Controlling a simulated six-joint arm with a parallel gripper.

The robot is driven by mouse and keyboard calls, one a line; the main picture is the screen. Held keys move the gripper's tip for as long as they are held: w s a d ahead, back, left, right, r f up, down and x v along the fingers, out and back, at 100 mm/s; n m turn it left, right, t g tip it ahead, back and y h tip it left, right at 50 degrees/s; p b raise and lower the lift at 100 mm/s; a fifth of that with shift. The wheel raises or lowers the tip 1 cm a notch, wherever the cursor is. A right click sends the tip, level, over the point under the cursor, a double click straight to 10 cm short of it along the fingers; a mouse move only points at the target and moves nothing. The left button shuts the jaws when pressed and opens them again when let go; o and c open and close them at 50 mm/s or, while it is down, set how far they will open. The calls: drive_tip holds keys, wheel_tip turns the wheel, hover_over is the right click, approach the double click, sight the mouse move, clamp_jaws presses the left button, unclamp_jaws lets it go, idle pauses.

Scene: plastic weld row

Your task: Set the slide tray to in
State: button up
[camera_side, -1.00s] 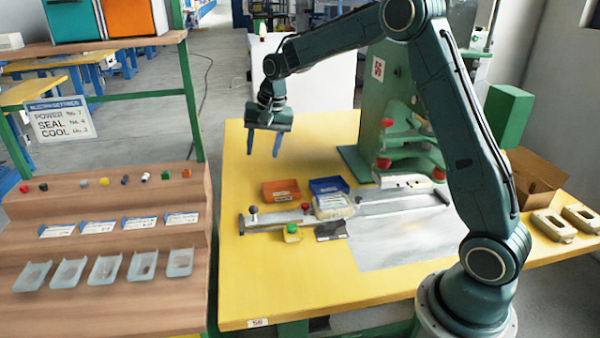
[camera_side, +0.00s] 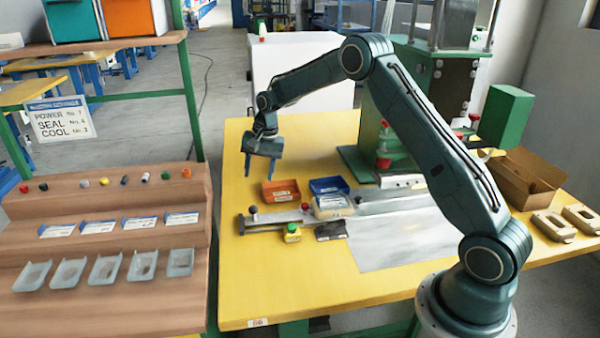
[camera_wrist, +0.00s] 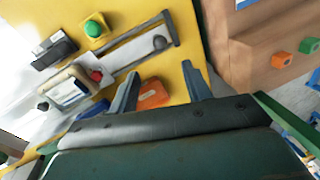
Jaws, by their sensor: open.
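The slide tray (camera_side: 280,216) looks like a grey metal plate on rails at the left of the press, with a dark ball knob (camera_side: 253,209) near its left end. In the wrist view the plate (camera_wrist: 125,54) and knob (camera_wrist: 160,42) lie beyond my fingertips. A pale, clear-sided box with a label (camera_side: 332,207) sits at the plate's right end, next to a red knob (camera_side: 305,206). My gripper (camera_side: 259,174) is open and empty, pointing down above the table, behind the knob and apart from it. Its fingers also show in the wrist view (camera_wrist: 160,70).
An orange bin (camera_side: 281,191) and a blue bin (camera_side: 328,186) stand behind the tray. A yellow box with a green button (camera_side: 292,233) and a black device (camera_side: 331,231) lie in front. The green press (camera_side: 390,150) rises at right. The yellow table's left front is clear.

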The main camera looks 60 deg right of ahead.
sight(254, 206)
drive_tip(key=f, duration=0.4)
drive_tip(key=w+a+f, duration=0.1)
drive_tip(key=f, duration=0.3)
drive_tip(key=w+f, duration=0.1)
drive_tip(key=f, duration=0.3)
drive_tip(key=shift+a+f, duration=0.2)
drive_tip(key=shift+f, duration=0.15)
